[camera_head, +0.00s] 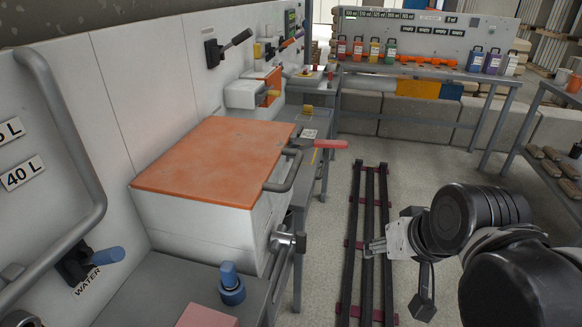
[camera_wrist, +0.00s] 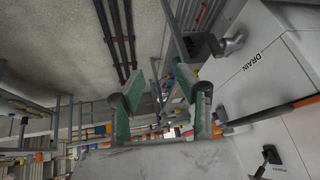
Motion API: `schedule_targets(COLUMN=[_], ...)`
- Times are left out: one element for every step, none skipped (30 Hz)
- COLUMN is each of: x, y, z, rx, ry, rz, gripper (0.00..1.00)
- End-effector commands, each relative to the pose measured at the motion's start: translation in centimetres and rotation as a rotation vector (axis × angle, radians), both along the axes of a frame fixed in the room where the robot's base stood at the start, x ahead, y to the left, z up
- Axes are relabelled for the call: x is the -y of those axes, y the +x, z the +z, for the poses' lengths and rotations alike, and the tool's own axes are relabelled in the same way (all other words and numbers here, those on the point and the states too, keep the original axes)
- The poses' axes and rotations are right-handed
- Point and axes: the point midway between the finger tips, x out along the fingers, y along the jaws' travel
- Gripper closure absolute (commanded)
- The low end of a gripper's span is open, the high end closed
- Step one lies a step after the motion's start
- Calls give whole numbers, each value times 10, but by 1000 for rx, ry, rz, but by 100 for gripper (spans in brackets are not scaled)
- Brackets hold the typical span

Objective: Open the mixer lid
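The mixer is a white box (camera_head: 190,215) with a flat orange lid (camera_head: 215,160), which lies closed on top. A grey bar handle (camera_head: 284,174) sticks out at the lid's right edge. My gripper (camera_head: 374,248) is to the right of the mixer, apart from it, over the floor rails. In the wrist view the gripper's two green-padded fingers (camera_wrist: 164,88) stand apart with nothing held between them. A white panel marked DRAIN (camera_wrist: 262,85) shows at the right of the wrist view.
A grey drain valve (camera_head: 288,241) juts from the mixer's front, and a red-handled lever (camera_head: 330,144) sticks out behind it. A blue-topped knob (camera_head: 231,284) stands on the near bench. Dark floor rails (camera_head: 362,215) run alongside. A shelf of coloured jugs (camera_head: 375,49) is at the back.

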Motion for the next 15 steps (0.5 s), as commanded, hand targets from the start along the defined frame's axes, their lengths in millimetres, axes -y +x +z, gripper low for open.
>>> schedule_targets(x=[-3, -6, -10, -13, -16, -20, -23, -25, -29, -32, -34, -37, -39, -41, -43], y=[7, 10, 15, 19, 22, 27, 31, 34, 40, 43, 47, 52, 56, 60, 66], z=[5, 5, 6, 7, 8, 9, 10, 11, 13, 15, 16, 18, 21, 22, 25], rx=[-22, -38, -57, -71, -84, -101, -114, -125, -140, -152, -161, -174, -183, -192, -202], ry=[47, 79, 123, 154, 187, 230, 263, 296, 338, 371, 404, 447, 480, 513, 556], rz=[-13, -20, -27, -31, -35, -41, -42, -46, -48, -48, -49, -49, -48, -46, -43], gripper=[67, 67, 67, 67, 67, 67, 67, 67, 67, 67, 67, 67, 67, 67, 67])
